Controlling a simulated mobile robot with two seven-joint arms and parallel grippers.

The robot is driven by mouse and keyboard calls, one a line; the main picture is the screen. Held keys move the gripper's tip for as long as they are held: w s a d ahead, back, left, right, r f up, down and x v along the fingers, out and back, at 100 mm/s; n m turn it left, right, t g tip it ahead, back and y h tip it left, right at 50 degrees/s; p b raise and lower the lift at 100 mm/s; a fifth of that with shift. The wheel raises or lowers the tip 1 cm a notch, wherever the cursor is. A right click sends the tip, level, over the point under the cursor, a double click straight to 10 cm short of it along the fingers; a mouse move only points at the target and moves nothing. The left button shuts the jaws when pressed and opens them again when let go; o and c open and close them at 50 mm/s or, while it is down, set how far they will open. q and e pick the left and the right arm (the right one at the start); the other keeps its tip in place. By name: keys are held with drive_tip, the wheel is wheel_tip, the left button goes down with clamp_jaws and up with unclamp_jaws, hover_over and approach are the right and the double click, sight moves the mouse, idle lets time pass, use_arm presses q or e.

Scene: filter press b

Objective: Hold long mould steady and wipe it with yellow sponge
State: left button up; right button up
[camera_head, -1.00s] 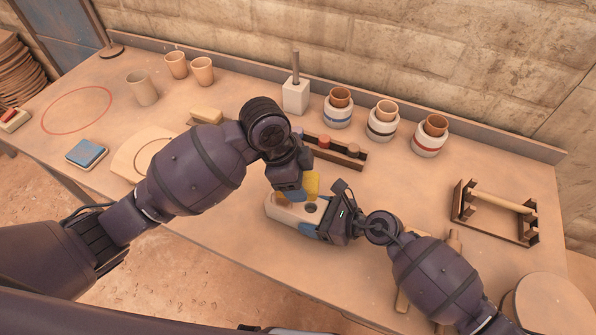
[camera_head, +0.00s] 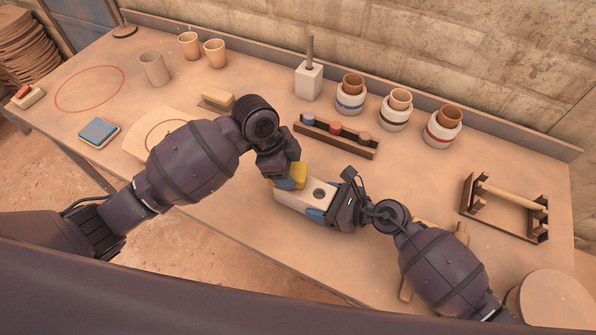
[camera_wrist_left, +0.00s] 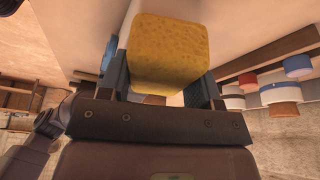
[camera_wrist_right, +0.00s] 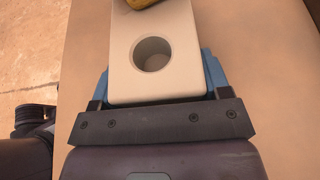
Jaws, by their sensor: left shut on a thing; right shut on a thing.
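The long mould (camera_head: 296,199) is an off-white block with a round hole, lying on the table. My right gripper (camera_head: 332,215) is shut on its right end; in the right wrist view the fingers (camera_wrist_right: 158,85) flank the mould (camera_wrist_right: 185,38) on both sides of the hole end. My left gripper (camera_head: 287,181) is shut on the yellow sponge (camera_head: 299,174) at the mould's left end. In the left wrist view the sponge (camera_wrist_left: 168,52) sits between the fingers. The sponge (camera_wrist_right: 140,3) also shows at the top of the right wrist view, over the mould beyond the hole. Whether it touches is unclear.
Behind the mould is a dark rack (camera_head: 336,136) with coloured stoppers. Three banded jars (camera_head: 350,101) with cups stand behind it. A wooden frame (camera_head: 505,210) lies at right. A blue pad (camera_head: 99,133) and a pale board (camera_head: 150,142) lie at left.

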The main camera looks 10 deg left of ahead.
sight(312, 188)
use_arm(q)
drive_tip(key=shift+w+a, duration=0.2)
drive_tip(key=shift+a, duration=0.35)
drive_tip(key=shift+w+a, duration=0.15)
drive_tip(key=shift+a, duration=0.4)
drive_tip(key=shift+s+d, duration=0.4)
drive_tip(key=shift+d, duration=0.75)
drive_tip(key=shift+s+d, duration=0.35)
drive_tip(key=shift+d, duration=0.75)
drive_tip(key=shift+s+d, duration=0.4)
drive_tip(key=shift+d, duration=0.75)
wheel_tip(312, 188, up, 8)
use_arm(e)
drive_tip(key=o, duration=1.4)
drive_tip(key=shift+c, duration=0.2)
drive_tip(key=v, duration=1.2)
